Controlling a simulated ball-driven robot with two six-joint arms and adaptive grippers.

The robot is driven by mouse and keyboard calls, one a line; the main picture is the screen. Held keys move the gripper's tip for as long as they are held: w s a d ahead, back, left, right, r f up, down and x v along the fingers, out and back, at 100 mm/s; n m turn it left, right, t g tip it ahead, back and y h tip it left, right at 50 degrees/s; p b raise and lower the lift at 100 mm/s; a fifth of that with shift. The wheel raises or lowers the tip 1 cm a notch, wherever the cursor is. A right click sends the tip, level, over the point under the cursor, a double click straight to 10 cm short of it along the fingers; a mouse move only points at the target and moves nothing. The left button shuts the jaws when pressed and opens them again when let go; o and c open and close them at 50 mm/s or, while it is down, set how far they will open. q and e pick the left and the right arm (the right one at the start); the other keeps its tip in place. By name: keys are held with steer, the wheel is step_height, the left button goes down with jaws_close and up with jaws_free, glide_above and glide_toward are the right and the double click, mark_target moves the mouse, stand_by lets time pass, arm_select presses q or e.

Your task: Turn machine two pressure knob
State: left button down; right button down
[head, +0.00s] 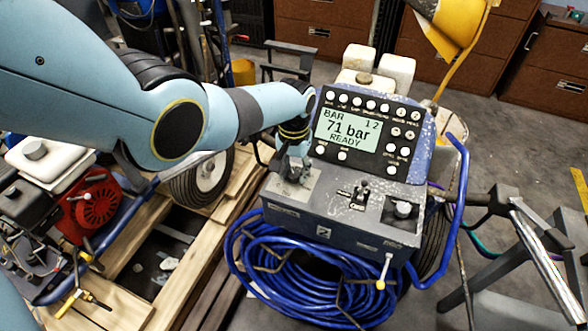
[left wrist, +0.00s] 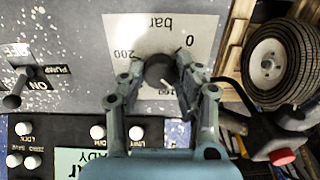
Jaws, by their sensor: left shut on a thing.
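Machine two (head: 335,205) is a grey and blue line striper with a "2" on its front. Its display (head: 347,133) reads "71 bar" and "READY". The pressure knob (left wrist: 159,70) is dark and round with a light pointer line, on a pale dial plate (left wrist: 120,32) marked "bar", 0 and 200. My left gripper (left wrist: 155,80) is shut on the knob, one finger on each side. In the head view my left gripper (head: 297,172) reaches down onto the panel's left part and largely hides the knob. My right gripper is not in view.
A pump switch (left wrist: 16,95) sits beside the dial; in the head view it is mid-panel (head: 361,190). A blue hose coil (head: 300,275) hangs in front. A red-engined machine (head: 97,205) stands left on wooden pallets.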

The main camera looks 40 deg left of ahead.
mark_target(294, 173)
arm_select(q)
steer(key=m, duration=0.5)
steer(key=shift+m, duration=0.7)
steer(key=c, duration=0.9)
jaws_free()
steer(key=shift+c, duration=0.2)
step_height(294, 173, up, 12)
